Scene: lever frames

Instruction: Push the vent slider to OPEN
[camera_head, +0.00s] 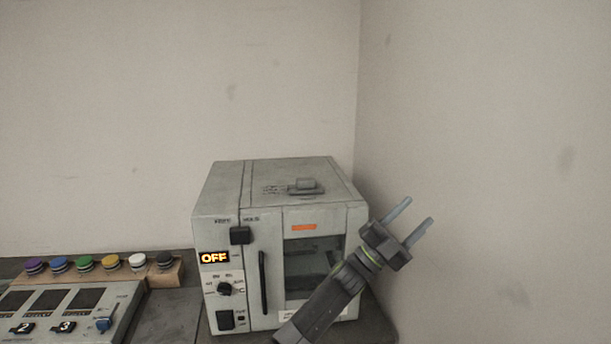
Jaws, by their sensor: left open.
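A pale grey box-shaped device (222,290) stands on the bench against the wall. On its top is a small raised grey slider (306,185) on a plate, beside dark slots; I take this to be the vent slider. Any OPEN marking there is too small to read. My left gripper (419,210) is open and empty, to the right of the device, its two fingers pointing up and right. It appears apart from the slider. My left arm covers the lower right of the device's front. My right gripper is not in view.
The device front has a black square control (239,235), an OFF display (214,258), a round knob (225,288) and a dark handle (263,282). At left are a control panel (84,328) and a row of coloured buttons (84,262). A wall (500,150) stands close at right.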

